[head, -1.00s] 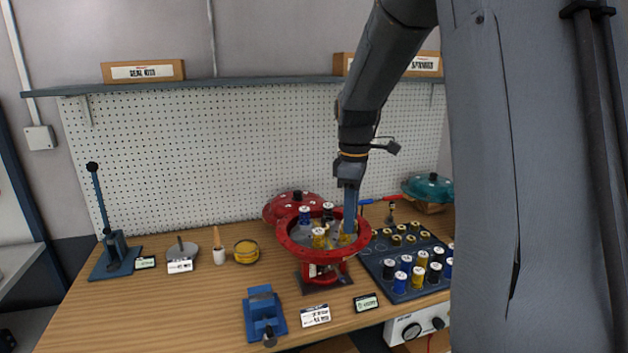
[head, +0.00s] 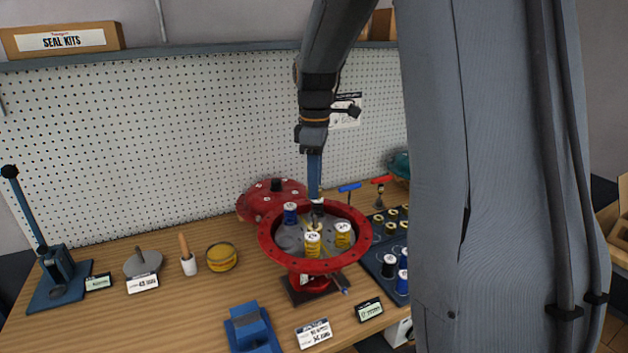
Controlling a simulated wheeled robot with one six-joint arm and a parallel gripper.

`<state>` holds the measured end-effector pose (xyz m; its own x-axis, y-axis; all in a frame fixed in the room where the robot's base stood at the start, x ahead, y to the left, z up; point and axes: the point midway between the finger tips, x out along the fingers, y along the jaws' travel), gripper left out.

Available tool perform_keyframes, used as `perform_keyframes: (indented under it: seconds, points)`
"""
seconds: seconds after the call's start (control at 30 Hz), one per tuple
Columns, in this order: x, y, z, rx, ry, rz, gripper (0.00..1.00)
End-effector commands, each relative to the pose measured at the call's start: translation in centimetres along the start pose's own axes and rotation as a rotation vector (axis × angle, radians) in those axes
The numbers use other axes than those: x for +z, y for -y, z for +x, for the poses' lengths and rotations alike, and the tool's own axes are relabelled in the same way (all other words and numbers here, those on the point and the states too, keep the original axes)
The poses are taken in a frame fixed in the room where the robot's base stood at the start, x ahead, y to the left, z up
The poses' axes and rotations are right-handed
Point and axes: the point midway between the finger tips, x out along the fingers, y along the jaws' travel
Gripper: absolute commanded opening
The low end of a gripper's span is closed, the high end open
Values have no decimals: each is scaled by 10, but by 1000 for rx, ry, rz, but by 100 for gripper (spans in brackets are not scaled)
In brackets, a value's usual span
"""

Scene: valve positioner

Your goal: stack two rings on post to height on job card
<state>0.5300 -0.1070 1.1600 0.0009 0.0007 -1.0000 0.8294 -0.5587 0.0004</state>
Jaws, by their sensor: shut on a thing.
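A grey disc (head: 143,263) with a short upright post stands at the left of the bench, a white label card (head: 143,283) before it. Another white card with print (head: 314,333) lies at the front; its text is too small to read surely. My gripper (head: 316,203) points down into the round red housing (head: 270,250). It is shut on a small dark-sided, pale-topped piece, mostly hidden by the fingers. Around it in the housing stand a blue spring (head: 290,213) and two yellow springs (head: 313,244), (head: 343,234).
A blue tray (head: 372,262) with several capped springs is at right, partly behind my arm. A blue fixture (head: 252,328), a green display (head: 368,309), a yellow tin (head: 221,257), a brush pot (head: 188,262) and a lever press (head: 58,275) stand around. Bench between tin and housing is clear.

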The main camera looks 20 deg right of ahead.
Motion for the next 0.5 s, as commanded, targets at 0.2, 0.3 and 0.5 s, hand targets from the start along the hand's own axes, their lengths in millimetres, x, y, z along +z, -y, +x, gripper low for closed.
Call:
perform_keyframes:
  seconds: [0.2, 0.3, 0.5]
  points:
    - [0, 0, 14, 0, 0, 1, 4]
    - [1, -1, 21, -1, 0, 2, 4]
    - [1, -1, 33, 0, 0, 4, 4]
